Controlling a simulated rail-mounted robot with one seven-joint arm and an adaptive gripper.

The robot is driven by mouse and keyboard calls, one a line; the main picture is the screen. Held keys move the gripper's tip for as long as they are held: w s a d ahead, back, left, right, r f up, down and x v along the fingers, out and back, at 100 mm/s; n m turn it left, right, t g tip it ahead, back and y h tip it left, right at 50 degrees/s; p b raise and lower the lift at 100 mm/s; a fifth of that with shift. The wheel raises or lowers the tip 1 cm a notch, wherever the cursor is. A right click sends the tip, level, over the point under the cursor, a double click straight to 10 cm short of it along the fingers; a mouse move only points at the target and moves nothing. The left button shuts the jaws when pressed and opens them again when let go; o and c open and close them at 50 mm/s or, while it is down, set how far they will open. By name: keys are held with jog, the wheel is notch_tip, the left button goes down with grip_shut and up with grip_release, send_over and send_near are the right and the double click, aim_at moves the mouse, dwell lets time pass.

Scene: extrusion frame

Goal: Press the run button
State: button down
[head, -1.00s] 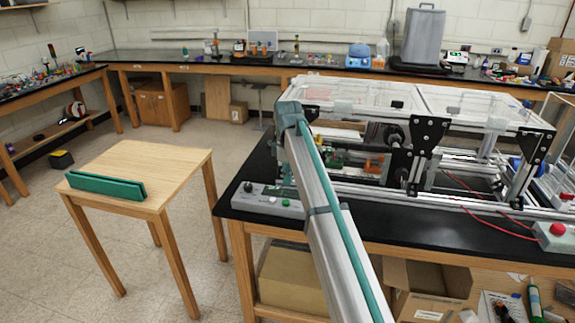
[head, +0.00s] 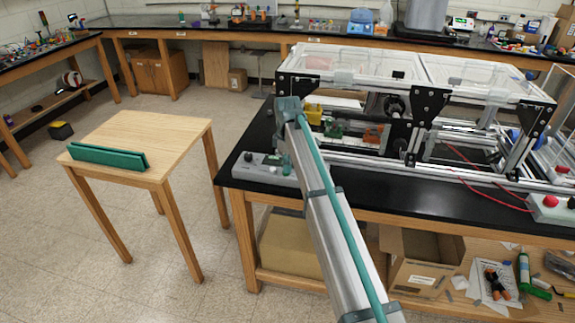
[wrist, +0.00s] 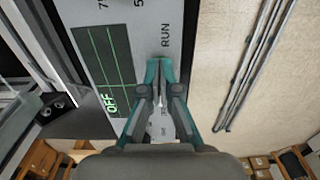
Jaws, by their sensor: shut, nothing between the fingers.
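The grey control box (head: 262,174) sits on the front left corner of the black bench. Its panel (wrist: 143,22) fills the upper middle of the wrist view, with a green display (wrist: 100,68) reading OFF and a printed RUN label (wrist: 165,40). My gripper (wrist: 162,63) has teal fingers that are shut and empty. Its fingertips overlap the panel just beside the RUN label. The run button itself does not show clearly; the fingers may cover it. I cannot tell whether the tips touch the panel. In the head view my arm hides most of the gripper.
The extrusion frame (head: 430,98) with clear covers stands on the bench just behind and right of the box. A second box with a red button (head: 549,201) is at the bench's right. A wooden table (head: 150,135) holding green panels (head: 108,157) stands left, across open floor.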

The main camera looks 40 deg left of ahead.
jog(key=shift+f, duration=0.7)
jog(key=shift+s+d+f, duration=0.15)
jog(key=shift+r+p, duration=0.3)
jog(key=shift+r, duration=0.4)
notch_tip(320, 180, up, 14)
jog(key=b, duration=0.1)
jog(key=shift+f, duration=0.15)
